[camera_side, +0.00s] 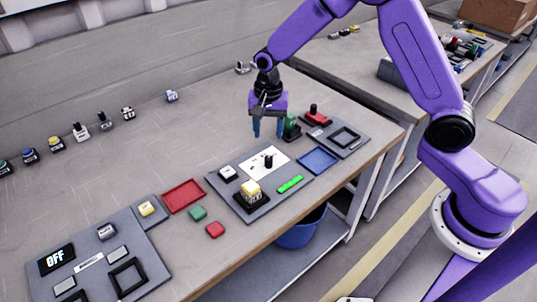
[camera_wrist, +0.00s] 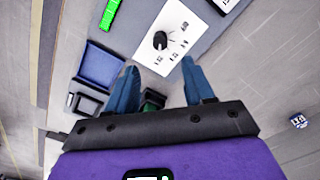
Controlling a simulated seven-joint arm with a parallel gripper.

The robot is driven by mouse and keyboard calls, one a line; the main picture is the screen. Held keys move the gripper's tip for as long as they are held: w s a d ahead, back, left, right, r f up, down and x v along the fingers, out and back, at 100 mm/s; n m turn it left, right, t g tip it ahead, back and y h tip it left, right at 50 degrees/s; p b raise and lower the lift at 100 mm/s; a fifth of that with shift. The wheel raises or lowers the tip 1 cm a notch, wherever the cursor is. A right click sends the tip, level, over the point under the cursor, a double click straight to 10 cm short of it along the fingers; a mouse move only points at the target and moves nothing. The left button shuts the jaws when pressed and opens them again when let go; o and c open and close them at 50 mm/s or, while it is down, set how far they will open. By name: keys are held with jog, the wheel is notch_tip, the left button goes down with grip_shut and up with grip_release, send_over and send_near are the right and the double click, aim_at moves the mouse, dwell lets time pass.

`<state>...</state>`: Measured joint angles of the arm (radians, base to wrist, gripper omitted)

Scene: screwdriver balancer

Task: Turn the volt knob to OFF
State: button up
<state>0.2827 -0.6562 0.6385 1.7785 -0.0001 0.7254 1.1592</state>
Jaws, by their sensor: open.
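The black knob (camera_side: 268,161), which looks like the volt knob, stands on a white dial plate (camera_side: 257,165) on the middle grey panel. In the wrist view, the knob (camera_wrist: 160,40) is ringed by small printed labels, too blurred to read surely. My gripper (camera_side: 268,132) is open and empty, above and behind the knob in the side view. In the wrist view, my two blue fingertips (camera_wrist: 158,70) point toward the dial plate (camera_wrist: 172,20), with the knob a little beyond them. They appear apart from it.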

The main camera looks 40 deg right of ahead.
aim_at(268, 158)
notch_tip(268, 158, down, 10)
jog(key=shift+r, duration=0.15)
dwell(0.3)
grip_shut()
